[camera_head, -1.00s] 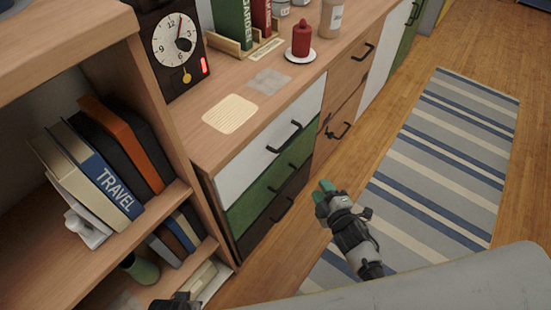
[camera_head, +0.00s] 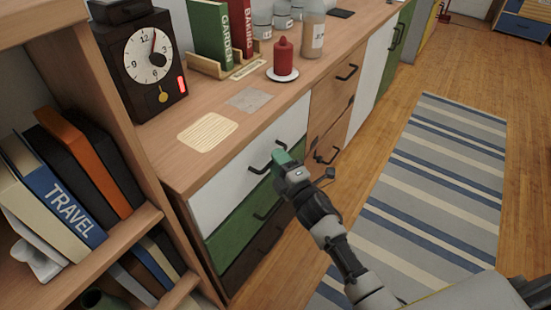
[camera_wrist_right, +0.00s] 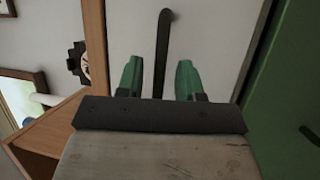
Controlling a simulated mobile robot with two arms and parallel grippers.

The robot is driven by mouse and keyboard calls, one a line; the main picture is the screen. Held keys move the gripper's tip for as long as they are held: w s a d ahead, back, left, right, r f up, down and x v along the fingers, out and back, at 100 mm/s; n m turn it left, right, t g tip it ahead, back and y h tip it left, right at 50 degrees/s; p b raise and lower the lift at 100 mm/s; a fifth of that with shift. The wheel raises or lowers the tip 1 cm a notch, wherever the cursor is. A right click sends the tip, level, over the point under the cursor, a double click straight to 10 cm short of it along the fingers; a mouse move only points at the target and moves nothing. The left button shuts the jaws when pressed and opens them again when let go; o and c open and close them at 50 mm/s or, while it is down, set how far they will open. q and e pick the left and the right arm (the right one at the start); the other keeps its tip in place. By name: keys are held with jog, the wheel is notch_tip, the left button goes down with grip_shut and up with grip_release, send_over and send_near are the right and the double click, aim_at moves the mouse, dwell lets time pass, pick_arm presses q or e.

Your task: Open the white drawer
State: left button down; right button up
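The white drawer (camera_head: 225,193) is the top drawer in the wooden cabinet, above a green and a dark brown one. It looks shut. Its dark bar handle (camera_head: 262,163) is partly behind my right gripper (camera_head: 284,160), which is at the handle's right end. In the right wrist view, my gripper (camera_wrist_right: 159,75) is open, with green fingertips apart. The handle (camera_wrist_right: 163,45) runs between the fingers in the picture, in front of the white drawer face (camera_wrist_right: 210,35). I cannot tell whether the fingers touch it. My left gripper is out of view.
The countertop holds a clock (camera_head: 150,60), a red candle (camera_head: 283,55), a bottle (camera_head: 313,35) and books (camera_head: 208,30). A bookshelf (camera_head: 130,232) stands at the left. A striped rug (camera_head: 430,180) lies on open floor at the right.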

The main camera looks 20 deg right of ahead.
jog(key=shift+w+a+r, duration=0.15)
jog(key=shift+w+a, duration=0.05)
jog(key=shift+w, duration=0.45)
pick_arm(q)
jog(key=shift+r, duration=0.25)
pick_arm(e)
grip_shut()
